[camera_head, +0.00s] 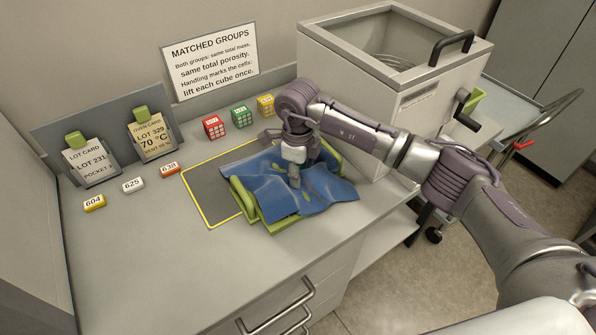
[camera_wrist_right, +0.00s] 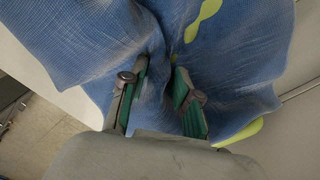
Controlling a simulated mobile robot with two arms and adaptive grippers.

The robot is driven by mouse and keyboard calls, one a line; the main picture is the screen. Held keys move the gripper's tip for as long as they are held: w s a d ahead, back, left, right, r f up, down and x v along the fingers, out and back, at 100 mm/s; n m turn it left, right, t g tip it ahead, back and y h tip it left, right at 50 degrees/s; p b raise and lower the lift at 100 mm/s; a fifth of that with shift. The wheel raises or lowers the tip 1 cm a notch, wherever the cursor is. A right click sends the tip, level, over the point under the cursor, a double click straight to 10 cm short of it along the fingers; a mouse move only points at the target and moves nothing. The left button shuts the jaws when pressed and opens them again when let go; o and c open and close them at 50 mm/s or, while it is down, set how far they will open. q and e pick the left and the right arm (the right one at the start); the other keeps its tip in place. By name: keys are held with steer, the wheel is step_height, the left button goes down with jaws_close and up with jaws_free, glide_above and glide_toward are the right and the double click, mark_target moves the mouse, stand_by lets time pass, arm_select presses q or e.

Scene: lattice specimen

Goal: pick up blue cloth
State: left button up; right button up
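The blue cloth (camera_head: 335,192) with yellow-green patches lies rumpled over a green tray (camera_head: 268,229) on the counter. The tray's front and left rims show; what is under the cloth is hidden. My right gripper (camera_head: 294,180) points down at the middle of the cloth. In the right wrist view, its two green-padded fingers (camera_wrist_right: 160,82) stand on either side of a raised fold of the cloth (camera_wrist_right: 70,42). A gap filled with cloth shows between them; whether they pinch it is unclear. My left gripper is not in view.
A yellow-bordered dark mat (camera_head: 201,187) lies beside the tray. Red (camera_head: 214,127), green (camera_head: 242,115) and yellow (camera_head: 265,105) cubes stand behind. A large metal box (camera_head: 350,75) stands at the back right. Numbered tags (camera_head: 133,185) and card holders (camera_head: 88,160) are at left. The front-left counter is clear.

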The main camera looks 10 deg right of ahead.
jaws_close()
step_height(320, 180, up, 12)
steer(key=p, duration=0.6)
steer(key=shift+r, duration=0.1)
step_height(320, 180, up, 9)
steer(key=p, duration=0.4)
stand_by(0.4)
